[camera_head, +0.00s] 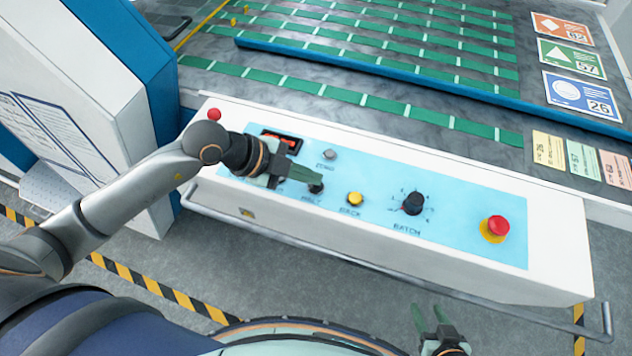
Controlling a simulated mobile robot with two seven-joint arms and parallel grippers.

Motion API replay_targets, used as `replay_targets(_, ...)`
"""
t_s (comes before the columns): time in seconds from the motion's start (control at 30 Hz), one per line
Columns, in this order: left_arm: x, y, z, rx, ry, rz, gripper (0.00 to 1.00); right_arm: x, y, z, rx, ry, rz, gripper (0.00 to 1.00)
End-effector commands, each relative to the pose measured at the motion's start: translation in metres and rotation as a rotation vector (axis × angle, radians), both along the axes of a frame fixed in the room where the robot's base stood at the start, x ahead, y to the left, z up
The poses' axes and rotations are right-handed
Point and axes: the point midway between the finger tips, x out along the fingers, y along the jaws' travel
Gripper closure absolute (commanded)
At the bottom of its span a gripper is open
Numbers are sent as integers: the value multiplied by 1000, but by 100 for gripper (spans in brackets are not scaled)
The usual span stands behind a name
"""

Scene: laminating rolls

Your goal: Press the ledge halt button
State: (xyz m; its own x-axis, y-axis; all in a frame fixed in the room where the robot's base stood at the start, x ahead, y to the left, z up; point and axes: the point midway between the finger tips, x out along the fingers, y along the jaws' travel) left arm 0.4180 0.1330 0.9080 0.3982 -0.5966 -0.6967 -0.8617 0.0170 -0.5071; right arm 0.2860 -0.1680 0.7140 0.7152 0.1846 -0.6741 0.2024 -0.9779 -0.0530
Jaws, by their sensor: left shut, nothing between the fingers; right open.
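A small red button (214,114) stands at the far left end of the console (350,130), on its top ledge. A larger red mushroom button (495,226) on a yellow base sits at the right end of the light blue panel (460,240). I cannot tell from labels which one is the ledge halt button. My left gripper (318,179) is shut and empty over the panel's left part, right of the small red button, its tips close to a black button (316,189). My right gripper (428,308) is open and empty, in front of the console at the bottom.
A grey button (329,155), a yellow button (355,199), a black rotary knob (413,203) and a red display (281,138) are on the panel. A metal rail (400,275) runs along the console's front. A white cabinet (110,90) stands at left.

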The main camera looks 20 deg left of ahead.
Motion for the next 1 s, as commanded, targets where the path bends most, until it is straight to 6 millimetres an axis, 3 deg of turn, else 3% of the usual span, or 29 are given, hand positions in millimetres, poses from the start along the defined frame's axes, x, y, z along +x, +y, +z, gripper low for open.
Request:
replay_targets(0.7, 0, 0, -6, 1, 0, 1, 100, 0, 0, -2, 0, 0, 0, 50)
replay_targets(1.0, 0, 0, 6, 0, 1, 1, 100, 0, 0, 12, 0, 0, 0, 50)
